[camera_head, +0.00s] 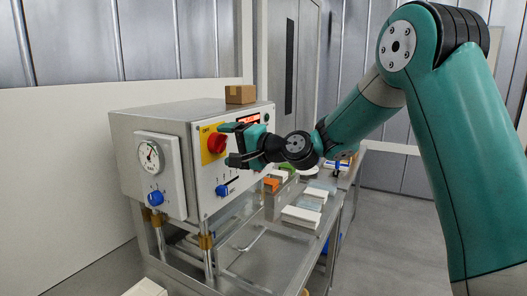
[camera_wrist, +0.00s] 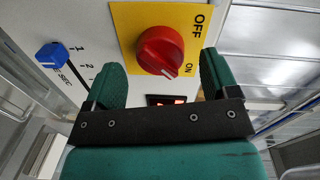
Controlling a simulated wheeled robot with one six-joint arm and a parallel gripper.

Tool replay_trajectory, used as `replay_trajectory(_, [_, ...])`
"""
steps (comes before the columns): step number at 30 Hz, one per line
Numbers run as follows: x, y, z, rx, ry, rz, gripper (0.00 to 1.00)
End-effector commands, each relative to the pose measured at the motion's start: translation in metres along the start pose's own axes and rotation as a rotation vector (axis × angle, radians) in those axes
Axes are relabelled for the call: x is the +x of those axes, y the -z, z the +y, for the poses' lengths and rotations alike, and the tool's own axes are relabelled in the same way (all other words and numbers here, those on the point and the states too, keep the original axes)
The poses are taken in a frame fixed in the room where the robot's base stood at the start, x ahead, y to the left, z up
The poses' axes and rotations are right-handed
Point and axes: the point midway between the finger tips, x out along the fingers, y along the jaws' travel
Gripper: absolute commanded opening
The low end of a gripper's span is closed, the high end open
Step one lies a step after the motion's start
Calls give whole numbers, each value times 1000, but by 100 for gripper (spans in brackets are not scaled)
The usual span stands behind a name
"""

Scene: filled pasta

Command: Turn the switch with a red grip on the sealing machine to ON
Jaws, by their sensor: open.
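The sealing machine (camera_head: 160,118) stands at the left in the head view. Its red grip switch (camera_head: 216,143) sits on a yellow plate on the front face. In the wrist view the red grip (camera_wrist: 160,50) is on the yellow plate, with OFF and ON lettering to its right. A pale mark on the grip's lower edge points down and right, near the ON lettering. My gripper (camera_head: 233,145) is open in front of the switch; in the wrist view its fingers (camera_wrist: 161,64) lie to either side of the grip, with no clear contact visible.
A blue knob (camera_head: 222,190) is below the switch, and another blue knob (camera_head: 156,198) is under a round gauge (camera_head: 150,155). A cardboard box (camera_head: 240,95) sits on top of the machine. White trays (camera_head: 301,217) lie on the metal table to the right.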

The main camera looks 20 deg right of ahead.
Motion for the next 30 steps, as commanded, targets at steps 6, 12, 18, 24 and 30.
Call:
replay_trajectory(6, [-54,1,6,-3,1,8,80])
replay_trajectory(12, [-105,0,6,-2,0,8,80])
replay_trajectory(18, [-141,1,3,-2,0,6,80])
replay_trajectory(24, [-156,0,2,-1,0,2,80])
replay_trajectory(30, [-157,0,1,-1,0,1,80])
